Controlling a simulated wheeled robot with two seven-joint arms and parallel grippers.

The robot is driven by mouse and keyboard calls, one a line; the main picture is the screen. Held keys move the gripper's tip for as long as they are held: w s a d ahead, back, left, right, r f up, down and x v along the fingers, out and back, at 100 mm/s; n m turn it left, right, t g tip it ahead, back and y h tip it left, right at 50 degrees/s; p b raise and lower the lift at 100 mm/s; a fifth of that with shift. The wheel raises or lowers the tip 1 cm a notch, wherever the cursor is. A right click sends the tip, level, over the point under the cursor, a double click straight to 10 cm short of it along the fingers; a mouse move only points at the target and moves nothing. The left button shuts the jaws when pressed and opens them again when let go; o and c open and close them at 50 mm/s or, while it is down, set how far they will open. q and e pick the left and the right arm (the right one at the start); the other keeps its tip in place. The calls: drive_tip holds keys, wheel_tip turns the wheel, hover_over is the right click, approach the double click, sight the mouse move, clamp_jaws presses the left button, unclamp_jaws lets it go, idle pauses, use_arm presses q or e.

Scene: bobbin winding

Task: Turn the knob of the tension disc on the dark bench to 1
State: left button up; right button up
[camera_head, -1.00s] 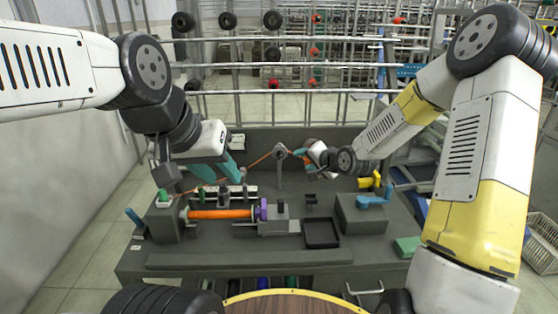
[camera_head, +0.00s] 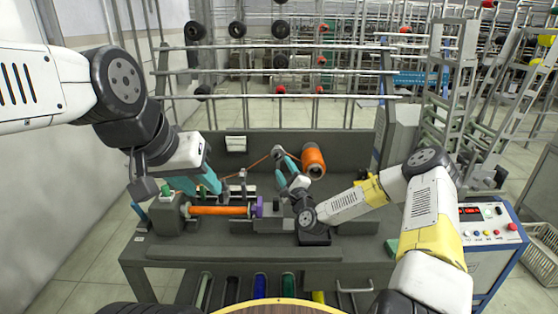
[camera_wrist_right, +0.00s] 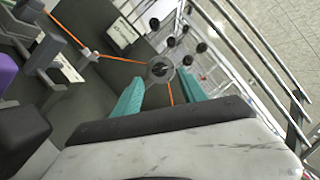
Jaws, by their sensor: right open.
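The tension disc (camera_head: 278,151) stands at the back of the dark bench (camera_head: 200,256), a small grey round piece with orange thread running to it. In the right wrist view the disc (camera_wrist_right: 154,77) faces me with its dark knob (camera_wrist_right: 160,69) in the middle. I cannot read the dial marks. My right gripper (camera_head: 286,163) is open in front of the disc. In the wrist view its teal fingertips (camera_wrist_right: 160,88) are apart on either side of and below the knob, with nothing between them. My left gripper (camera_head: 196,183) is open and empty above the bench's left side.
An orange spool (camera_head: 313,160) sits right of the disc, close to my right gripper. An orange bobbin rod (camera_head: 218,210) with a purple end lies across the bench front. A control box (camera_head: 483,222) stands at right. Rails rise behind the bench.

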sight(278, 157)
drive_tip(key=shift+x, duration=2.35)
drive_tip(key=shift+c, duration=0.4)
clamp_jaws()
